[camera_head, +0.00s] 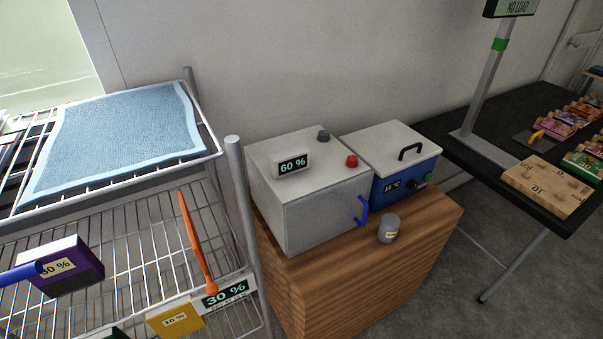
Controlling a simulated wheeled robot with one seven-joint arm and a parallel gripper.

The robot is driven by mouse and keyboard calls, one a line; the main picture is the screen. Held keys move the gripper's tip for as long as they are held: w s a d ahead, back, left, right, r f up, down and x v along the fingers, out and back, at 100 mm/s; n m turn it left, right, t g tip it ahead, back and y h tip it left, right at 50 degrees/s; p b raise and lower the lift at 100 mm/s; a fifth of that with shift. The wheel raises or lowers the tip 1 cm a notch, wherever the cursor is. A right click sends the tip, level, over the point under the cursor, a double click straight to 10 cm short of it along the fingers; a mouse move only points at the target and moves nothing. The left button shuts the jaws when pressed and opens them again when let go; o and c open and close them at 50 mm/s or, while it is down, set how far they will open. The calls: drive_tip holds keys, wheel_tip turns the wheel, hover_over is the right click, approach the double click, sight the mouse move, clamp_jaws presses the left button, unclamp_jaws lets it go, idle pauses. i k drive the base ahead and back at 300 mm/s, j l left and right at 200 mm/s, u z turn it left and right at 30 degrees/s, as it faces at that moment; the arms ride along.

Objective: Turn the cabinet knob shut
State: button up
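The white box-shaped cabinet (310,190) stands on a wooden stand, with a blue handle (361,210) on its front. Its front face looks flush with the body. On its top are a dark grey knob (323,136), a red knob (352,161) and a small display (292,164) reading 60 %. I cannot tell which of the two is the cabinet knob or how either is turned. My gripper is not in view.
A blue box with a white lid (391,150) stands right beside the cabinet, and a grey jar (389,228) sits in front. A wire rack (140,220) with a blue mat (115,135) stands at left. A black table (465,140) stands at right.

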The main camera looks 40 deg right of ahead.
sight(323, 136)
drive_tip(key=k+l+z, duration=0.1)
drive_tip(key=l+z, duration=0.15)
drive_tip(key=z, duration=0.25)
drive_tip(key=l+z, duration=0.25)
drive_tip(key=z, duration=0.25)
